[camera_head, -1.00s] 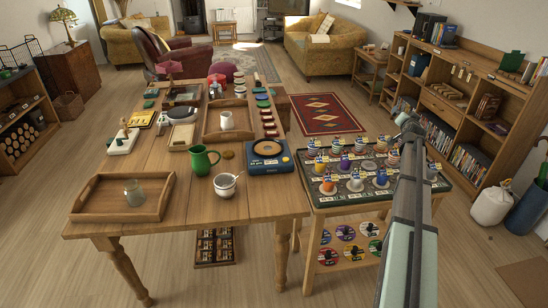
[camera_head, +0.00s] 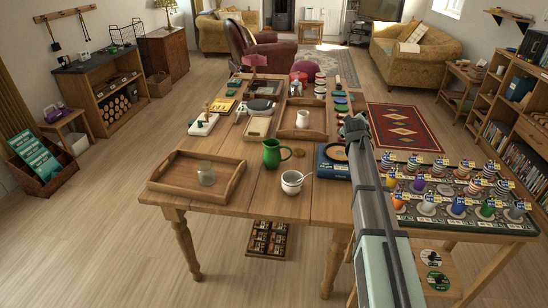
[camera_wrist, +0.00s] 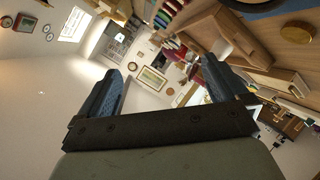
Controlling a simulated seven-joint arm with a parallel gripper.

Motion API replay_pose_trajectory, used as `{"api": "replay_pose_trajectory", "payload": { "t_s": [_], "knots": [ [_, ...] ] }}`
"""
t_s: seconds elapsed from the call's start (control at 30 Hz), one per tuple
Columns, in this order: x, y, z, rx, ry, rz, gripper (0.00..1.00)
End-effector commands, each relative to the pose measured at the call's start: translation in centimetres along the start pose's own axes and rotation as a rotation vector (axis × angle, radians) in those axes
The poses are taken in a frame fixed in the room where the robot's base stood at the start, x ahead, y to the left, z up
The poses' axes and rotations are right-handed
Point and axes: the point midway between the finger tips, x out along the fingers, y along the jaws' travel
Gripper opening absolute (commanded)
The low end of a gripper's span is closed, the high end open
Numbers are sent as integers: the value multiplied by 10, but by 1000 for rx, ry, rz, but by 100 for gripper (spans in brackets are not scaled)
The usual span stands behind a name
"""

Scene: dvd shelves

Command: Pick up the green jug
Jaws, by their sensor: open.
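The green jug (camera_head: 273,153) stands upright on the wooden table (camera_head: 230,196), its handle to the right. It is near the middle of the table's front half, just behind a white mug with a spoon (camera_head: 292,182). My arm reaches in from the lower right in the head view, its end to the right of the jug and apart from it. My gripper (camera_wrist: 160,88) shows in the wrist view with its two blue-padded fingers wide apart and nothing between them. I cannot make out the green jug in the wrist view.
A wooden tray (camera_head: 233,182) with a glass jar (camera_head: 206,173) is left of the jug. A second tray (camera_head: 283,127) holding a white jug (camera_head: 302,119) is behind. A blue scale (camera_head: 333,170) is to the right, and a crowded display table (camera_head: 500,222) stands farther right.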

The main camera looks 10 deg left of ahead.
Motion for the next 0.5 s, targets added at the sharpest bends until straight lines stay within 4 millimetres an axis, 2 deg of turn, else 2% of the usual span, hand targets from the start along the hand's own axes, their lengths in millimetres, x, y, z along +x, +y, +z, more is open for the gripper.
{"api": "replay_pose_trajectory", "payload": {
  "t_s": [0.03, 0.1, 0.27, 0.5],
  "knots": [
    [-6, -21, -20, -71, 7, -11, 100],
    [-14, -46, -43, -170, 13, -20, 100],
    [-37, -100, -94, -395, 31, -28, 100],
    [-79, -176, -161, -734, 59, -10, 100]
  ]
}}
